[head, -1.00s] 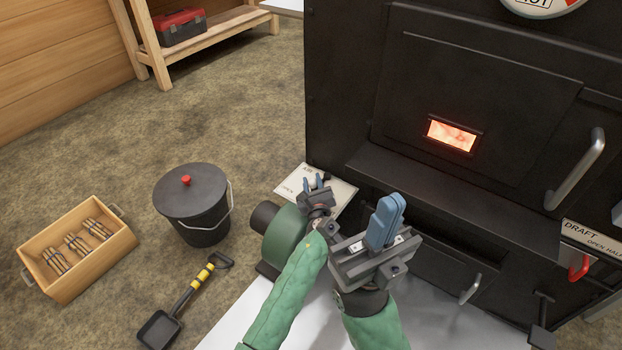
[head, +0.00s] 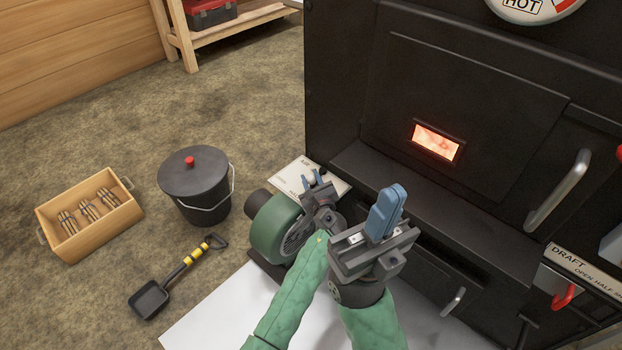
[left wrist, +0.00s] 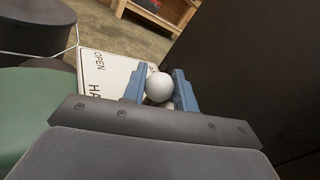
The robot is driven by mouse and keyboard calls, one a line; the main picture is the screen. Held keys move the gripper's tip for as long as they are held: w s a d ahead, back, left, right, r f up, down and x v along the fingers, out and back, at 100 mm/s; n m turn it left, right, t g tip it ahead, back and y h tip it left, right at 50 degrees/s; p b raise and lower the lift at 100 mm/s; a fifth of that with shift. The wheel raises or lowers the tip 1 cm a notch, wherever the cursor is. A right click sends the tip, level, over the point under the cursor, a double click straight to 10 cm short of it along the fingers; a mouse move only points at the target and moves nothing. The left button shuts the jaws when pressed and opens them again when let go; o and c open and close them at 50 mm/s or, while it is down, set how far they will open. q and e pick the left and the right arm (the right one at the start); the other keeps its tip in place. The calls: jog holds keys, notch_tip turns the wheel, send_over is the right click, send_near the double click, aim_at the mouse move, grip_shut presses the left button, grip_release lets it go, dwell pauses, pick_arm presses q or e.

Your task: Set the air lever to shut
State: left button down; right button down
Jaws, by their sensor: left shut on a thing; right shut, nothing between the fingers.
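The air lever shows as a round white knob (left wrist: 158,87) in the left wrist view, between the blue fingertips of my left gripper (left wrist: 158,92). In the head view my left gripper (head: 312,179) is shut on it, over the white air plate (head: 333,181) beside the green blower (head: 275,228). The lever's stem is hidden. The plate reads OPEN and part of a second word in the left wrist view; its shut mark is hidden. My right gripper (head: 390,205) is shut and empty, raised in front of the black evaporator (head: 455,190).
A black lidded bucket (head: 195,188), a small shovel (head: 175,275) and a wooden crate (head: 68,250) of bundled sticks stand on the floor at left. A red draft lever (head: 565,296) and door handles sit on the evaporator front at right. Open floor lies at left.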

pick_arm(q)
jog(key=shift+d, duration=0.1)
jog(key=c, duration=1.1)
grip_release()
jog(key=shift+p+v, duration=0.85)
jog(key=shift+v, duration=3.05)
jog(key=shift+r, duration=0.1)
